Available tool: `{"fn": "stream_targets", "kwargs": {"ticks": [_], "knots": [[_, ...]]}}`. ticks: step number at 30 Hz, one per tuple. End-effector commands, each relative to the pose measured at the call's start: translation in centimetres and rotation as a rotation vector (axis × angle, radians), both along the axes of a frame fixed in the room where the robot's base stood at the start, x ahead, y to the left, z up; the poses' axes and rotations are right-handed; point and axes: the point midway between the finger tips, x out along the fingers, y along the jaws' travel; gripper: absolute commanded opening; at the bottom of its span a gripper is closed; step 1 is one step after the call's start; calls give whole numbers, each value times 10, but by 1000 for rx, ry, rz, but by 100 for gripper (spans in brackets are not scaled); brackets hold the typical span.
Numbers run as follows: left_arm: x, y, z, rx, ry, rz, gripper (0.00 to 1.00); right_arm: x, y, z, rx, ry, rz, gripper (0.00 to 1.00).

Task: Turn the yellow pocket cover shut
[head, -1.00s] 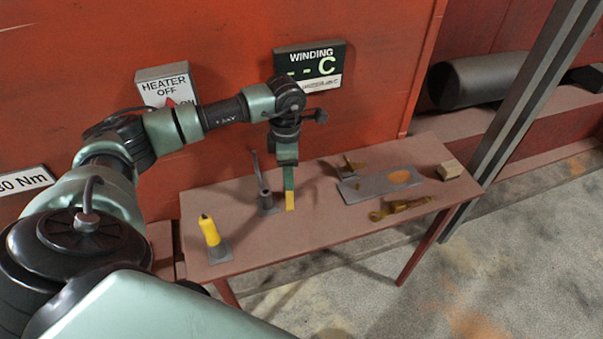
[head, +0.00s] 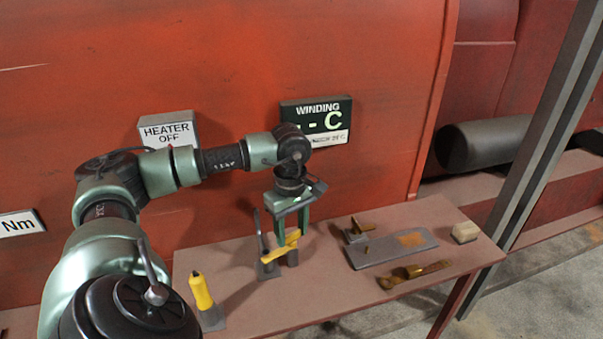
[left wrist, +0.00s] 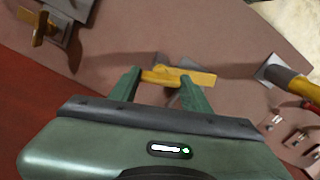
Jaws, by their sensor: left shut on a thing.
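The yellow pocket cover (head: 281,249) shows as a narrow yellow bar at a grey stand on the table, left of the table's middle. It also shows in the left wrist view (left wrist: 178,77), lying across between my two green fingers. My left gripper (head: 290,236) points down from above and is shut on this yellow piece, with its fingers well apart. In the left wrist view, my left gripper (left wrist: 163,85) has a finger on each side of the bar. The pocket beneath is hidden, so I cannot tell how far it is covered. My right gripper is out of view.
A grey upright lever (head: 261,237) stands close left of my gripper. A yellow-handled tool (head: 201,291) stands at the table's front left. A grey plate (head: 395,248), a brass tool (head: 414,274) and a pale block (head: 465,232) lie right. The red wall is close behind.

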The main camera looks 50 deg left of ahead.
Motion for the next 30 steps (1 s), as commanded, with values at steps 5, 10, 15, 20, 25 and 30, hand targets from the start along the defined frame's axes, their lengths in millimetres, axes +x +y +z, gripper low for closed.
{"fn": "stream_targets", "kwargs": {"ticks": [5,10,15,20,25,30], "knots": [[-2,3,0,-1,-6,-136,0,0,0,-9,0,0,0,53],[-2,3,1,-1,-6,-244,0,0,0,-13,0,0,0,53],[-2,3,1,-1,-6,-316,0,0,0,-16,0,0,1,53],[-2,3,2,-1,-7,-354,0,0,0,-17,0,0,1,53],[-1,3,2,0,-7,-371,0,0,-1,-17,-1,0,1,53],[-1,3,2,0,-7,-373,0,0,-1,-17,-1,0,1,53]]}}
